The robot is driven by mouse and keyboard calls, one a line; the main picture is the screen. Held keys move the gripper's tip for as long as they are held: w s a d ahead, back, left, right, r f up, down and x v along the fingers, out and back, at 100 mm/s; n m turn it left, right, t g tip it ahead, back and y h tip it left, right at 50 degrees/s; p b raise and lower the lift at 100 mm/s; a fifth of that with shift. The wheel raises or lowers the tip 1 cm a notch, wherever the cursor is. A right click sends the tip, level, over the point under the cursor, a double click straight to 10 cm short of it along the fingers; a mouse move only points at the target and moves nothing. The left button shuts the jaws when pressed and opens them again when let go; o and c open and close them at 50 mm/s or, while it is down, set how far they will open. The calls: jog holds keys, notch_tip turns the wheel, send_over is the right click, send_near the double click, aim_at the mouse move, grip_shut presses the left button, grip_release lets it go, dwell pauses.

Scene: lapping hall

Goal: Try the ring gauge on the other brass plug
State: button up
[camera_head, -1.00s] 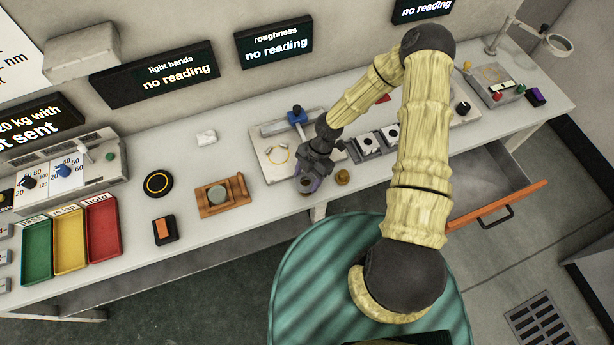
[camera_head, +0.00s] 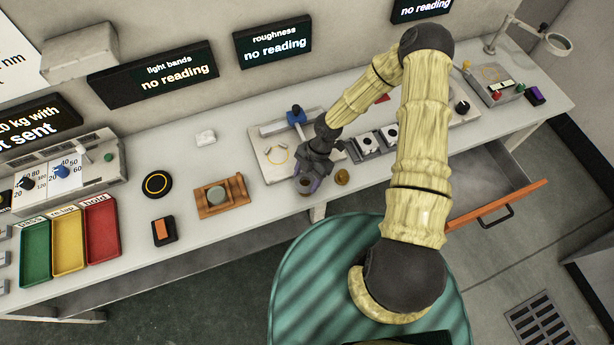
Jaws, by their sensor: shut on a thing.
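My gripper (camera_head: 307,179) points down near the front edge of the bench. It is shut on a small purple-grey ring, the ring gauge (camera_head: 305,188). A brownish spot shows inside the ring; I cannot tell whether it is a plug that the ring sits around. One brass plug (camera_head: 342,177) stands on the bench just right of the gripper, apart from it. The fingers hide part of the ring and whatever is under it.
A pale plate with a blue-topped device (camera_head: 296,117) is behind the gripper. A wooden holder (camera_head: 236,188) with a grey disc, a black round piece (camera_head: 157,184) and an orange-topped block (camera_head: 164,230) lie left. Green, yellow and red trays (camera_head: 103,228) are farther left. An open drawer (camera_head: 500,207) juts out right.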

dwell(0.7)
jog(key=o, duration=1.2)
jog(key=shift+w, duration=0.1)
jog(key=shift+d+r, duration=0.15)
jog(key=shift+r, duration=0.25)
jog(key=b+v, duration=0.3)
jog(key=v, duration=1.3)
jog(key=shift+w+d+r, duration=0.1)
jog(key=shift+r, duration=0.1)
